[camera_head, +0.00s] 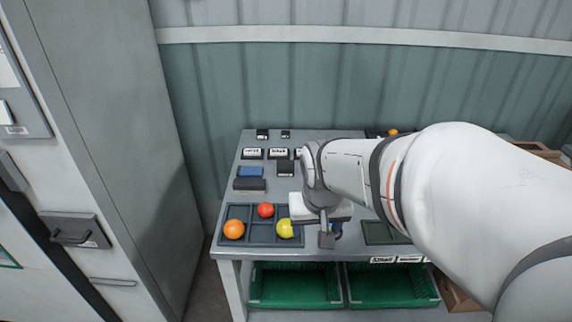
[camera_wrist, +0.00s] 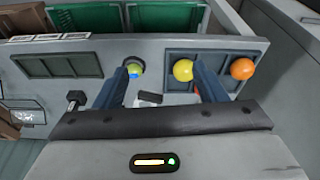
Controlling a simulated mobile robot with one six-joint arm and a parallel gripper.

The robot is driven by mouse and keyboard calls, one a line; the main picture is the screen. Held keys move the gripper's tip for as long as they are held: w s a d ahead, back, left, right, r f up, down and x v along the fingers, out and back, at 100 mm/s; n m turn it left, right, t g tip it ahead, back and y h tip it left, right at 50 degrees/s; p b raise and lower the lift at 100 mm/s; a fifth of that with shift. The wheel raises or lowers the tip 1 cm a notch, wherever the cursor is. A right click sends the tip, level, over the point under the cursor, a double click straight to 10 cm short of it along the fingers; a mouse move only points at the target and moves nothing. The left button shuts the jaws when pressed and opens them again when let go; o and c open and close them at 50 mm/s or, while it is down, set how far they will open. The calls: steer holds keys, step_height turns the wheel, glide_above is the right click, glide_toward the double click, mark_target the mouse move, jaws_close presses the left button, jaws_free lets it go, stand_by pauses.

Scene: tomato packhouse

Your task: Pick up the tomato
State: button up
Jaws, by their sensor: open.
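Several round tomatoes show. An orange one (camera_head: 234,229), a red one (camera_head: 266,210) and a yellow one (camera_head: 285,229) sit in a dark divided tray (camera_head: 262,241). The wrist view also shows the yellow tomato (camera_wrist: 183,70) and the orange tomato (camera_wrist: 242,68). A yellow-green tomato (camera_wrist: 135,63) with a blue patch sits in a round dark holder, beside the tip of my left finger. My gripper (camera_wrist: 165,70) is open and empty above the table, right of the tray in the head view. My arm hides part of the table.
The grey table (camera_head: 290,140) carries small labelled black blocks (camera_head: 254,153) and a blue block (camera_head: 250,172) at the back left. A dark green tray (camera_head: 381,233) lies right of my gripper. Green crates (camera_head: 295,284) stand below. A tall grey cabinet (camera_head: 125,130) is at left.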

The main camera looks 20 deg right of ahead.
steer(key=w+d+f+m, duration=0.1)
steer(key=w+d+f, duration=0.2)
steer(key=w+f, duration=0.1)
steer(key=w+d+f+m, duration=0.2)
steer(key=w+d+f, duration=0.2)
steer(key=f, duration=0.3)
steer(key=w+d+f+m+h, duration=0.1)
steer(key=w+d+f, duration=0.2)
steer(key=w+f, duration=0.2)
steer(key=shift+d+f+m, duration=0.25)
steer(key=shift+d+m, duration=0.05)
steer(key=shift+d, duration=0.05)
steer(key=c, duration=0.8)
